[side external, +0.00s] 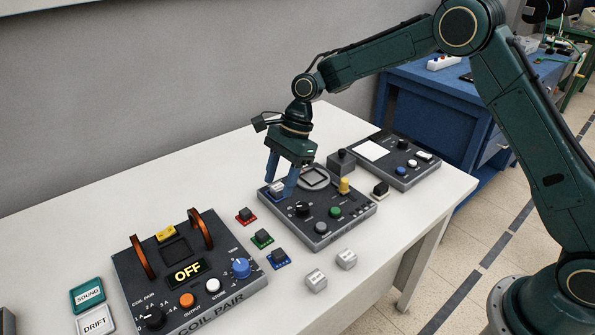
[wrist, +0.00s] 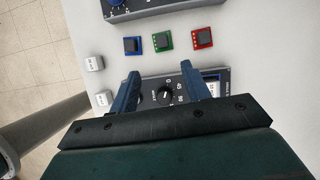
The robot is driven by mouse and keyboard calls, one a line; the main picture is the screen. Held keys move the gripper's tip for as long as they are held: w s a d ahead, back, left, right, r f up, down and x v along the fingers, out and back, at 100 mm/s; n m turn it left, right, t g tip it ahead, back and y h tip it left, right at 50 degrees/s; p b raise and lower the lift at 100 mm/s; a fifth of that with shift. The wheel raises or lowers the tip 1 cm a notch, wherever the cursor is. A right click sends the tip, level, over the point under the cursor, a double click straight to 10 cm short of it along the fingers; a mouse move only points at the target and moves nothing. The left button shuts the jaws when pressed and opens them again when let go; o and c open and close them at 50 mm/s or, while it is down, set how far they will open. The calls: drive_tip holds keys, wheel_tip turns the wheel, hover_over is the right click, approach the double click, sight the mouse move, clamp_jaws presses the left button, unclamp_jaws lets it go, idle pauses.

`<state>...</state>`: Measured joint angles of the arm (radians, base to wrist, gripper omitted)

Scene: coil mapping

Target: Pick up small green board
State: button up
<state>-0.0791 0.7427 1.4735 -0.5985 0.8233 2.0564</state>
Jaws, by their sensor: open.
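The small green board (side external: 262,239) lies flat on the white table, between a small red board (side external: 246,216) and a small blue board (side external: 278,259). Each carries a dark square chip. In the wrist view the green board (wrist: 163,41) lies between the blue board (wrist: 132,46) and the red board (wrist: 202,38), beyond my fingertips. My gripper (side external: 281,180) is open and empty, with blue fingers pointing down over the left part of a grey panel with knobs (side external: 322,238). In the wrist view my gripper (wrist: 165,80) has its fingers apart, with the panel's black knob between them.
The large coil pair unit (side external: 240,288) with two upright orange coils and an OFF display stands left of the boards. Two white blocks (side external: 316,279) (side external: 346,259) sit near the front edge. Another panel (side external: 409,178) lies at the back right. Bare table lies behind the red board.

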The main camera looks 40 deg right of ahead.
drive_tip(key=shift+f, duration=0.1)
hover_over(262, 232)
drive_tip(key=d, duration=0.3)
drive_tip(key=f, duration=0.7)
drive_tip(key=shift+s+a+f, duration=0.2)
drive_tip(key=shift+f, duration=0.1)
drive_tip(key=shift+x, duration=2.75)
drive_tip(key=shift+w, duration=0.2)
drive_tip(key=shift+r, duration=0.1)
clamp_jaws()
